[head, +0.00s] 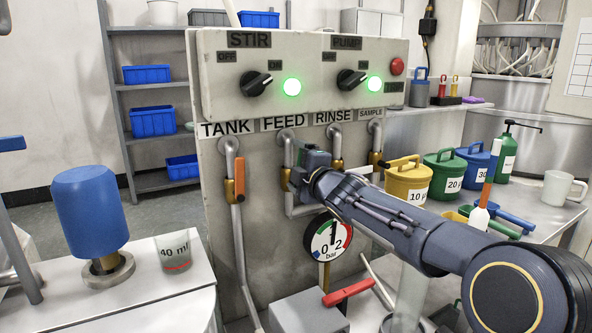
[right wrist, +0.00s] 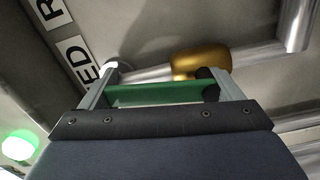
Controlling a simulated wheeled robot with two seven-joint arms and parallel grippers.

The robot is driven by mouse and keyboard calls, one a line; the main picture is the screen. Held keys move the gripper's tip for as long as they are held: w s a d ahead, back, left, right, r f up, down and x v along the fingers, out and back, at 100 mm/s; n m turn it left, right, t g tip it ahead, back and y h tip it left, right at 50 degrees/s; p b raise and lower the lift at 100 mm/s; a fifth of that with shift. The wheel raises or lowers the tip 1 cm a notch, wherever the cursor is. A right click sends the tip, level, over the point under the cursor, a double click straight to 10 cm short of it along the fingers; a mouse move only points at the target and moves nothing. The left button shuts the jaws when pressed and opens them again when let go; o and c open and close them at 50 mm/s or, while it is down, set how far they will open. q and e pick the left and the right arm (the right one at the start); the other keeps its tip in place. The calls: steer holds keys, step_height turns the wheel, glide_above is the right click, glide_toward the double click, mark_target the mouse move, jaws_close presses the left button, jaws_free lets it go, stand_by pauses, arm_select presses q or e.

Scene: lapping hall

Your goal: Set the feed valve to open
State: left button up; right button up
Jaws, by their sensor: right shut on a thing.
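The feed valve's brass body (head: 285,180) sits on the pipe under the FEED label (head: 283,122). My right gripper (head: 300,165) reaches in from the right and covers most of this valve. In the right wrist view, my right gripper (right wrist: 160,95) is shut on the green feed valve handle (right wrist: 150,94), which spans between the fingers. The brass body (right wrist: 200,62) and its pipe show just behind, and the handle runs roughly along the pipe. The handle's far end is hidden by a finger. My left gripper is not in view.
The tank valve with an orange handle (head: 239,178) is left of the feed valve; the rinse pipe (head: 336,146) and sample valve (head: 375,165) are right. A pressure gauge (head: 328,238) sits below. The red-handled lever (head: 348,292) is lower. Lidded pots, including a yellow one (head: 407,184), stand right.

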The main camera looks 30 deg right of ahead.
steer(key=shift+a+n, duration=0.15)
steer(key=shift+n, duration=0.35)
steer(key=o, duration=1.2)
steer(key=shift+o, duration=0.2)
steer(key=s+a, duration=0.1)
steer(key=s, duration=0.6)
steer(key=shift+s+p, duration=0.3)
steer(key=shift+s, duration=0.05)
